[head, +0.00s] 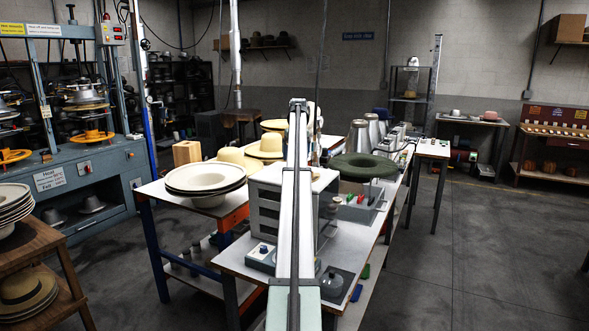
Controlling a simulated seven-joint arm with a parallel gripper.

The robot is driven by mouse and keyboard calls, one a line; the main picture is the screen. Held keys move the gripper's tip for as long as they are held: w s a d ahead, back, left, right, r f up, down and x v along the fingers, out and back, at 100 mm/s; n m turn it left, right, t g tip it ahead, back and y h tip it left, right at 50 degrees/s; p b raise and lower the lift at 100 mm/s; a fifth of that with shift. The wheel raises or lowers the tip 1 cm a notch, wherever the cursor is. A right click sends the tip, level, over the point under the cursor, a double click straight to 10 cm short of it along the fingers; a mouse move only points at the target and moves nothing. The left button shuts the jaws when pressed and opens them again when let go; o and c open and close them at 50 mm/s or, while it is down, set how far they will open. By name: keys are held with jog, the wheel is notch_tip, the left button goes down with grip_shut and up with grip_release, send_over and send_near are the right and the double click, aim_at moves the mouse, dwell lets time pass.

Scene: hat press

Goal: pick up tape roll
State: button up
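I cannot make out a tape roll for certain in the head view. A small dark round thing (333,283) lies on a dark plate at the near end of the grey workbench (236,255), but I cannot tell what it is. A long pale link of mine runs up the middle of the picture and hides part of the bench behind it. My gripper's fingers do not show.
The bench holds a grey slatted box (271,205), a small control box (262,254), a tool tray (362,207) and a dark green hat (362,166). White hat brims (206,177) lie on the bench at left. The floor at right (470,240) is clear.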

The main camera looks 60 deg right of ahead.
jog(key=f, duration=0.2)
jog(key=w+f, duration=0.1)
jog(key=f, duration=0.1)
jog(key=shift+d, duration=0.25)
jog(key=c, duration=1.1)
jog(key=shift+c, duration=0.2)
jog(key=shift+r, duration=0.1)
